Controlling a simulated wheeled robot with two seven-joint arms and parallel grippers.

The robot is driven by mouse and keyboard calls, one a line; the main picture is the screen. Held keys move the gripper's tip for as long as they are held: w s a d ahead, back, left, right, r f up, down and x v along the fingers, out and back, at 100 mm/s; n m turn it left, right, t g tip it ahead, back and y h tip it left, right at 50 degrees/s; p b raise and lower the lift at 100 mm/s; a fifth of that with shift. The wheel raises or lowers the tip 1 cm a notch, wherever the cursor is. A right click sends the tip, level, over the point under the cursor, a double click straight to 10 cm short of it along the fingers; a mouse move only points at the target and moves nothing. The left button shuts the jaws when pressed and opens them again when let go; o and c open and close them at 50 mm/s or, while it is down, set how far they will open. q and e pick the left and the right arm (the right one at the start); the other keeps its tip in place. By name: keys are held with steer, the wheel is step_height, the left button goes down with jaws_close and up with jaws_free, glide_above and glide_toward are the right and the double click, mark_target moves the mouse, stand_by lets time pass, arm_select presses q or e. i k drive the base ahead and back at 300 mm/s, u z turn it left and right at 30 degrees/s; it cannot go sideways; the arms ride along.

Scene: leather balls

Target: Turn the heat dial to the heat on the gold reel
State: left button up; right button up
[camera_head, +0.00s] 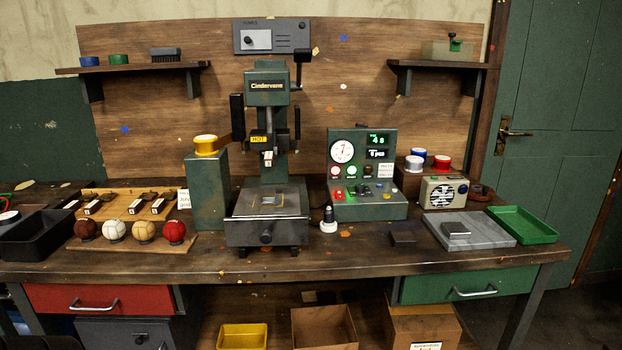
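The gold reel (206,145) sits on top of a green block left of the green press (267,180), which has a yellow "HOT" label. A strip seems to run from the reel toward the press. The green control box (368,208) stands right of the press. It carries a white round gauge (342,151), displays that seem to read "4 s" and "6 psi" (378,147), and small coloured buttons and dark knobs (367,189). Which knob is the heat dial, and any heat marking on the reel, are too small to tell. Neither gripper is in view.
Several leather balls (144,231) stand at the bench's left front, before a wooden rack of stamps (125,204). A white-based black-handled tool (328,220) stands between press and control box. Blue and red reels (441,161), a radio (443,192), a grey slab (466,236) and a green tray (523,223) are right.

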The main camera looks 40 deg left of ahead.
mark_target(359, 188)
steer(key=u, duration=1.05)
steer(key=i, duration=0.85)
steer(key=u, duration=0.75)
